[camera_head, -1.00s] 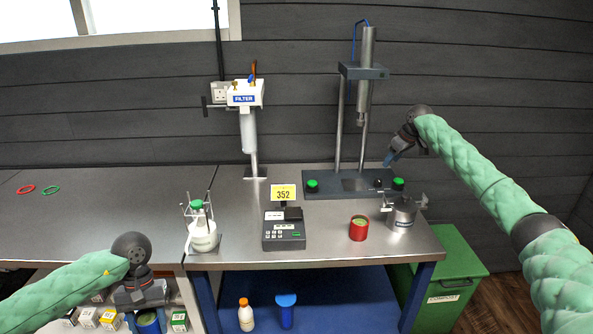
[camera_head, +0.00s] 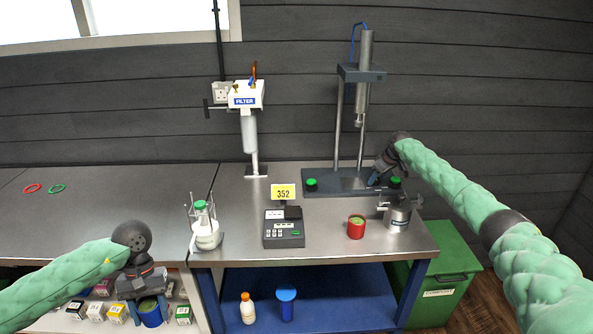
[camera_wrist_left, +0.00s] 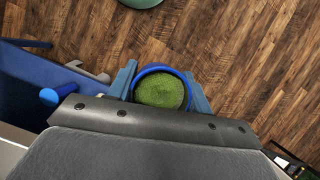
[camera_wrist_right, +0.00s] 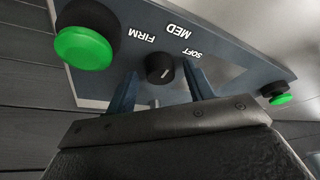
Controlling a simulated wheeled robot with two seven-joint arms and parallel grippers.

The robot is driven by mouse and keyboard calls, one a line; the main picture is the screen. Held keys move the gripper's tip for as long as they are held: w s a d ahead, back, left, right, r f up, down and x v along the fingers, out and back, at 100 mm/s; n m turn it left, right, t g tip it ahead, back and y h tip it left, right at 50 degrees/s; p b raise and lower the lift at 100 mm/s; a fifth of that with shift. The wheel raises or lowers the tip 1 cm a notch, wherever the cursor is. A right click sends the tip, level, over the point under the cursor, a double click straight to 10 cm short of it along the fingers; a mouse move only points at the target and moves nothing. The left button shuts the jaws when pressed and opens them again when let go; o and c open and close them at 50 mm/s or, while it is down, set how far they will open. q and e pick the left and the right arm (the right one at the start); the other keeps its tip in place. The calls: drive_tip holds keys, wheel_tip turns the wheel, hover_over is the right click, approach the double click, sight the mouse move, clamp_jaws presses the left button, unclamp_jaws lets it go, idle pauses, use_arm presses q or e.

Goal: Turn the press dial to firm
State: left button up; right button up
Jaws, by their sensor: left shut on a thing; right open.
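The press (camera_head: 320,187) stands at the back right of the bench, with a green button at each end of its base. Its black dial (camera_wrist_right: 160,68) shows in the right wrist view, among the labels FIRM, MED and SOFT. A pale mark is on the dial; I cannot tell which label it points to. My right gripper (camera_wrist_right: 162,88) is open, its fingers on either side of the dial; contact is unclear. In the head view this gripper (camera_head: 374,182) hides the dial. My left gripper (camera_head: 147,298) is shut on a blue-rimmed cup of green matter (camera_wrist_left: 160,92), low before the bench.
A metal pot (camera_head: 398,217) with side handles and a red cup (camera_head: 356,227) stand in front of the press. A scale (camera_head: 283,229) reading 352, a white vessel (camera_head: 205,232) and a filter unit (camera_head: 246,100) stand left. A green bin (camera_head: 440,285) is at the right.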

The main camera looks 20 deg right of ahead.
drive_tip(key=shift+s+r, duration=0.1)
drive_tip(key=shift+c, duration=1.3)
drive_tip(key=c, duration=0.7)
use_arm(q)
drive_tip(key=shift+f, duration=0.1)
drive_tip(key=shift+f+b, duration=0.85)
drive_tip(key=shift+b, duration=0.2)
use_arm(e)
drive_tip(key=shift+f+n+y, duration=0.2)
drive_tip(key=shift+n+y, duration=0.1)
drive_tip(key=shift+n, duration=0.4)
drive_tip(key=n+b, duration=0.2)
drive_tip(key=n+g+y+b, duration=0.1)
drive_tip(key=n+b, duration=0.1)
drive_tip(key=b, duration=0.1)
drive_tip(key=n+g+b, duration=0.1)
drive_tip(key=n+b, duration=0.1)
drive_tip(key=shift+w+n+y, duration=0.25)
drive_tip(key=shift+n+y, duration=0.15)
use_arm(q)
wheel_tip(320, 180, down, 11)
drive_tip(key=b, duration=0.4)
drive_tip(key=shift+f, duration=0.15)
use_arm(e)
drive_tip(key=shift+d+r+n+g, duration=0.15)
drive_tip(key=shift+n+g, duration=0.65)
drive_tip(key=shift+n, duration=1.1)
